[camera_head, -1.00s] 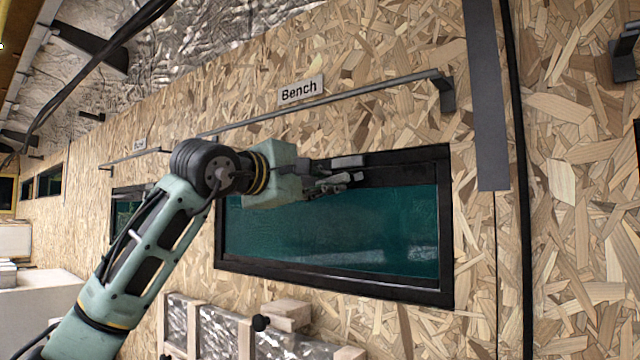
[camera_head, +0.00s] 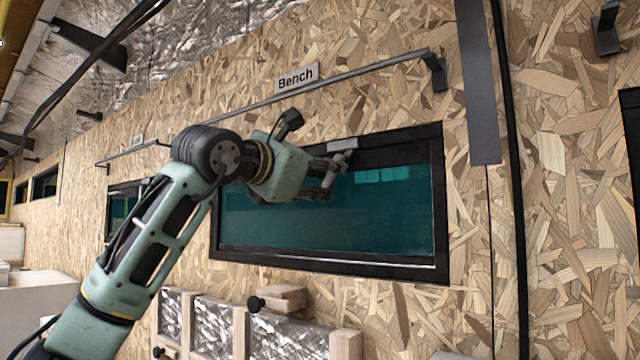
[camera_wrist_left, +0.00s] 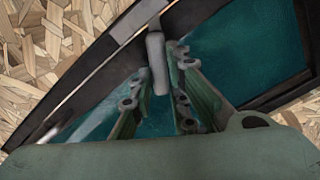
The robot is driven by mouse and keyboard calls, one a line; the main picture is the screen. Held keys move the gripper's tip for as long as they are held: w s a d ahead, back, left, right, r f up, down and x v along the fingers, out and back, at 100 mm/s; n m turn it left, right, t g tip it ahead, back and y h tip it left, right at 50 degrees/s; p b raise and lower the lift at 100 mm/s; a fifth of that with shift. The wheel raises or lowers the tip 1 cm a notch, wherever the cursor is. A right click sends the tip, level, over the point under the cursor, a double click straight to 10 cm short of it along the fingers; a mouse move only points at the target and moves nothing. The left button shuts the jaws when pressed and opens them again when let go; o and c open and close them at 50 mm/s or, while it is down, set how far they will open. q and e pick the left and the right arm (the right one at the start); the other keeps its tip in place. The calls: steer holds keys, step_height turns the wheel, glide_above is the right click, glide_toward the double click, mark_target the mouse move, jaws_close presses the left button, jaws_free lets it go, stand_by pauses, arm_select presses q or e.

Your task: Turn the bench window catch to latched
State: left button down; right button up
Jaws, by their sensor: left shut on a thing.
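The Bench window (camera_head: 330,215) is a dark-framed teal pane below the "Bench" sign (camera_head: 298,78). Its catch, a light grey piece (camera_head: 343,145), sits at the top rail of the frame. My left gripper (camera_head: 326,175) reaches it from the left and is shut on the catch's lever, which points down over the pane. In the left wrist view the pale lever (camera_wrist_left: 157,62) lies between the fingertips of my left gripper (camera_wrist_left: 160,80). The fingers partly hide the lever in the head view. My right gripper is not in view.
A grey rail (camera_head: 360,75) runs above the window, ending in a bracket. A grey vertical strip (camera_head: 477,90) and black cable stand to the right. Another window (camera_head: 122,210) is on the left.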

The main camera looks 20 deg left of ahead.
arm_select(q)
steer(key=n, duration=0.1)
steer(key=n+b, duration=0.1)
steer(key=d+n+b, duration=0.1)
steer(key=n, duration=0.1)
steer(key=shift+s+d+f, duration=0.1)
steer(key=shift+s+f, duration=0.1)
steer(key=shift+f, duration=0.2)
steer(key=shift+s+d+n+b, duration=0.1)
steer(key=shift+d+n+b, duration=0.1)
steer(key=shift+n, duration=0.35)
steer(key=shift+d+n+b, duration=0.1)
steer(key=shift+n+b, duration=0.1)
steer(key=shift+n, duration=0.35)
steer(key=c, duration=1.7)
jaws_free()
steer(key=shift+r, duration=0.1)
steer(key=shift+s, duration=0.1)
steer(key=v, duration=1.2)
